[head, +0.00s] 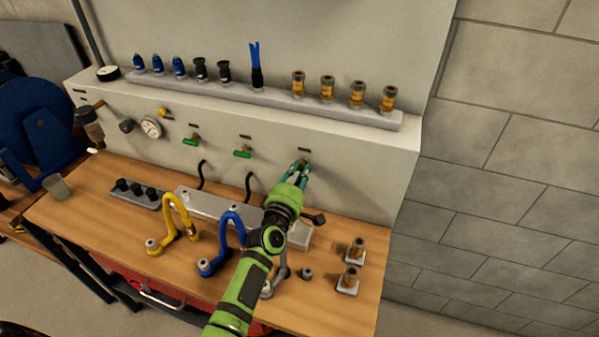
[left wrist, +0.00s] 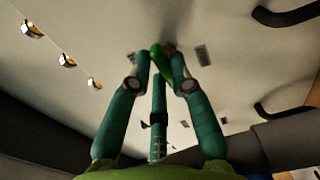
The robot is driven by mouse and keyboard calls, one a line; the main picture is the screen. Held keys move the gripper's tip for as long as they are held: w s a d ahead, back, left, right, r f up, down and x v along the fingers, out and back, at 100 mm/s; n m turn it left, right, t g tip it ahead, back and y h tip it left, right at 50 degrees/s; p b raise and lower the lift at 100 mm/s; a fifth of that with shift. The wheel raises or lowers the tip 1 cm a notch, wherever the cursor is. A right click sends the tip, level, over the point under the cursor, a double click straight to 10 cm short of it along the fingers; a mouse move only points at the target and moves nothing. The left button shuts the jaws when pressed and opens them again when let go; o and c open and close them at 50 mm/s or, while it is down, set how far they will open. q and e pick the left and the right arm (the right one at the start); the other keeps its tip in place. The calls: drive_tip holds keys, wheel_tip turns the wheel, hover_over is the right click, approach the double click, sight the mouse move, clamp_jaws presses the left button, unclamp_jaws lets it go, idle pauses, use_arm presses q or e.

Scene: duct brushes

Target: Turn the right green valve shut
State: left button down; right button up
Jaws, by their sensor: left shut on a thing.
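The right green valve is on the front of the grey wall box; its brass stem (head: 305,160) shows just above my gripper in the head view. Its green handle (left wrist: 160,62) shows between my fingers in the left wrist view. My left gripper (head: 299,170) is shut on this handle, with its teal fingers around it; they also show in the left wrist view (left wrist: 161,70). The fingers hide most of the handle in the head view, so its exact angle is unclear. My right gripper is in neither view.
Two other green valves, a middle one (head: 243,153) and a left one (head: 190,141), sit on the same panel. Blue (head: 232,222) and yellow (head: 173,207) curved pieces stand on the wooden bench (head: 120,222) below. Brass fittings (head: 357,248) stand at the bench's right.

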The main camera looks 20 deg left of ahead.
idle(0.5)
use_arm(q)
drive_tip(key=c, duration=1.1)
unclamp_jaws()
drive_tip(key=s, duration=1.2)
drive_tip(key=shift+a, duration=0.2)
